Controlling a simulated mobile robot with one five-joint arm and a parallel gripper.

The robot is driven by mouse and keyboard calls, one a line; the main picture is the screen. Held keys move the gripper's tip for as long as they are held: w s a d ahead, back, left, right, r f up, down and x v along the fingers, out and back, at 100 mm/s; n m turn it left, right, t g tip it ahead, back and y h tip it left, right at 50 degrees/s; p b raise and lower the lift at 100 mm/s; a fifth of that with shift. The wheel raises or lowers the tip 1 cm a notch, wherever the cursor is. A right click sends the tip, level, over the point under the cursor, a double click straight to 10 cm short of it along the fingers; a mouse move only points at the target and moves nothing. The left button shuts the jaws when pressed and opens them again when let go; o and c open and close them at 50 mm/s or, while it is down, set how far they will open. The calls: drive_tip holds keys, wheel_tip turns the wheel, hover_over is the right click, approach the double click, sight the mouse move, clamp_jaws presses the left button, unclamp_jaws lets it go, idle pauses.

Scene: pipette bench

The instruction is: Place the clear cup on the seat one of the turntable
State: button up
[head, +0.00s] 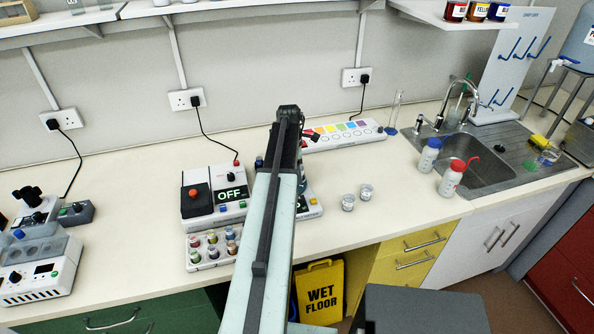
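Two small clear cups stand upright on the bench right of my arm, a nearer one (348,202) and a farther one (366,192). Both are apart from my gripper. My arm reaches over the bench towards the wall, and its dark end (290,115) is high and left of the cups. The fingers cannot be made out, so open or shut does not show. I cannot pick out the turntable or its seats for sure.
A white-and-black device reading OFF (231,196) and a rack of small vials (212,252) stand left of my arm. A colour strip board (343,135) lies behind. Two wash bottles (452,178) stand right, before the sink (480,165). Bench around the cups is clear.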

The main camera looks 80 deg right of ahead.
wheel_tip(320, 180, up, 12)
drive_tip(key=w+p, duration=0.1)
drive_tip(key=p, duration=1.1)
drive_tip(key=shift+w+r, duration=0.15)
drive_tip(key=shift+w, duration=0.05)
drive_tip(key=shift+a, duration=0.1)
drive_tip(key=shift+s, duration=0.1)
